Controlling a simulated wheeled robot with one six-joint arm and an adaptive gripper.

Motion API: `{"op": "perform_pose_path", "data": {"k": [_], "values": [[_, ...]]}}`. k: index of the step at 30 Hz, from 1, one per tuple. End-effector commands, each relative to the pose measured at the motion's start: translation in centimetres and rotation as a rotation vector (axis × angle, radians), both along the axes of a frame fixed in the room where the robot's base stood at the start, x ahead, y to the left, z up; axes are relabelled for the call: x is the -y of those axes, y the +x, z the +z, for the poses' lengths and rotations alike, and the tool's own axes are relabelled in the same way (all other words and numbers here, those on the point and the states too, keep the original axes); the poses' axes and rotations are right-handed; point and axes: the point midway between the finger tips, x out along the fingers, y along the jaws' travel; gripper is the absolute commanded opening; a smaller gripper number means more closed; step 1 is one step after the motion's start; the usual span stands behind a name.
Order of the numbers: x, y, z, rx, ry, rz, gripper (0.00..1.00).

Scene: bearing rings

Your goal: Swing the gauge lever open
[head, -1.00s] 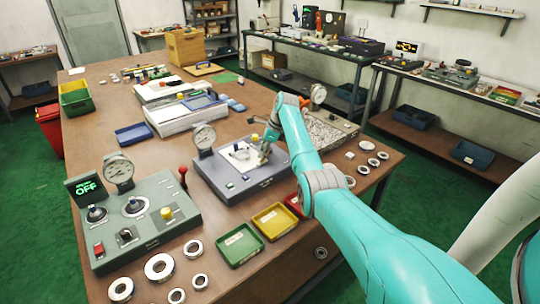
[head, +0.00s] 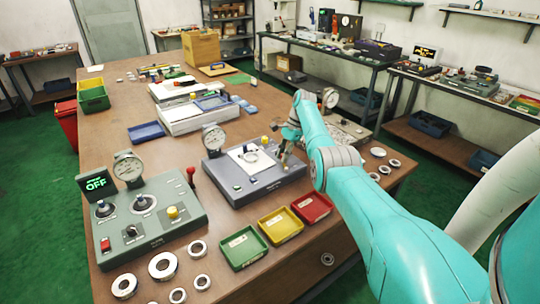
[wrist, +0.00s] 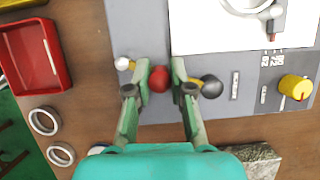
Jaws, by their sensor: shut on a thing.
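The lever's red ball knob (wrist: 159,78) sits between the fingers of my gripper (wrist: 160,84) in the wrist view, with a finger against each side. My gripper is shut on it. In the head view my gripper (head: 285,158) is low at the right end of the grey gauge fixture (head: 238,190); the knob is hidden there. A metal ring (head: 252,157) lies on the fixture's white plate (head: 240,153). A round dial gauge (head: 213,138) stands at the fixture's back left.
Green, yellow (head: 281,226) and red (head: 312,207) trays stand in front of the fixture. A green-grey console (head: 150,225) with a red-knobbed lever (head: 191,175) is to the left. Loose rings lie at the table's front and right.

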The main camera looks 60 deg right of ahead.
Motion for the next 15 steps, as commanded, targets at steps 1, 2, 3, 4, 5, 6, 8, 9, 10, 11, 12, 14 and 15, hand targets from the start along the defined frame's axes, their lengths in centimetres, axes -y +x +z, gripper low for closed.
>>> {"op": "perform_pose_path", "data": {"k": [1,2,3,4,5,6,8,9,10,11,12,14,15], "values": [[0.4,-0.6,-0.1,-0.002,0.002,0.005,0.0],[0.6,-0.9,0.0,-0.001,0.001,0.01,0.0],[0.7,-1.1,0.0,-0.001,0.0,0.016,0.0],[0.8,-1.3,0.0,-0.001,0.0,0.019,0.0],[0.9,-1.4,0.0,-0.001,0.0,0.022,0.0],[1.0,-1.5,0.0,-0.001,-0.001,0.024,0.0],[1.1,-1.7,0.0,-0.001,-0.001,0.028,0.0],[1.1,-1.7,0.0,0.0,-0.001,0.029,0.0],[1.2,-1.7,0.0,0.0,-0.001,0.029,0.0],[1.2,-1.7,0.0,0.0,-0.001,0.029,0.0],[1.2,-1.7,0.0,0.0,-0.001,0.029,0.0],[1.2,-1.7,0.0,0.0,-0.001,0.029,0.0],[1.2,-1.7,0.0,0.0,-0.001,0.029,0.0]]}}
